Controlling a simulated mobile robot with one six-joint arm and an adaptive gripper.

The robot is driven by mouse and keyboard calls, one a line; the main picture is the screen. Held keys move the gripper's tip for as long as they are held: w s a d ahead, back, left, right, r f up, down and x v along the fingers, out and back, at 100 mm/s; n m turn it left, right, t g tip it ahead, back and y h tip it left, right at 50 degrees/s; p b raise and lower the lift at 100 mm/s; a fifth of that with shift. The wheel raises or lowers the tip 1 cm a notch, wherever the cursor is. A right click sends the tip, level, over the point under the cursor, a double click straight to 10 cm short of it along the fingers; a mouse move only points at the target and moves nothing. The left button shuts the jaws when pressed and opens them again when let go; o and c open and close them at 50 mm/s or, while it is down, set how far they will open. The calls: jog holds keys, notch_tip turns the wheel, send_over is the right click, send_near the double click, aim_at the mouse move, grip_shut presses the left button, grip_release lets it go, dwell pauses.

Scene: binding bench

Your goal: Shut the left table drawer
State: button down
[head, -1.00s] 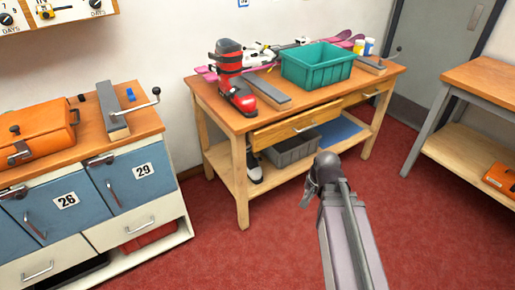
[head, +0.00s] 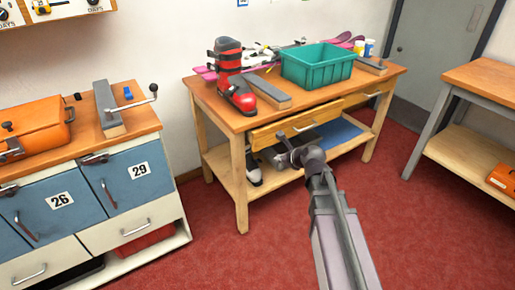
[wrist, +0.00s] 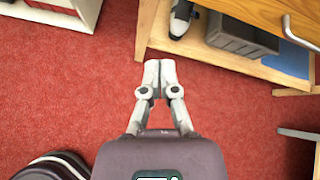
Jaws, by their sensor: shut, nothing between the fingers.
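The left table drawer (head: 272,136) is a wooden drawer with a metal bar handle. It stands pulled out part way from the front of the wooden table (head: 238,120). In the wrist view the drawer (wrist: 270,12) and its handle (wrist: 298,36) show at the upper right. My gripper (head: 284,150) is in front of the drawer, appearing just below its handle in the head view. In the wrist view my gripper (wrist: 160,64) has its fingers together and empty over the red floor, left of the drawer handle. I see no contact with the drawer.
A teal crate (head: 318,72) and a red ski boot (head: 232,78) stand on the table. A grey bin (wrist: 240,38) and another boot (wrist: 181,18) are on the lower shelf. A cabinet (head: 80,195) stands left and another table (head: 480,80) right. Red floor between is clear.

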jog(key=w+m, duration=0.1)
jog(key=m, duration=0.1)
jog(key=w+a+r+m+t, duration=0.1)
jog(key=shift+m, duration=0.4)
jog(key=shift+w+f+b, duration=0.1)
jog(key=shift+b, duration=0.2)
jog(key=b, duration=0.5)
send_near(255, 144)
jog(key=x, duration=0.3)
jog(key=f+x, duration=0.1)
jog(key=x, duration=0.2)
jog(key=shift+s+d+r, duration=0.1)
jog(key=shift+s+d, duration=0.1)
jog(key=shift+s, duration=0.05)
jog(key=shift+w+a, duration=0.45)
jog(key=shift+w, duration=0.2)
jog(key=shift+a, duration=0.1)
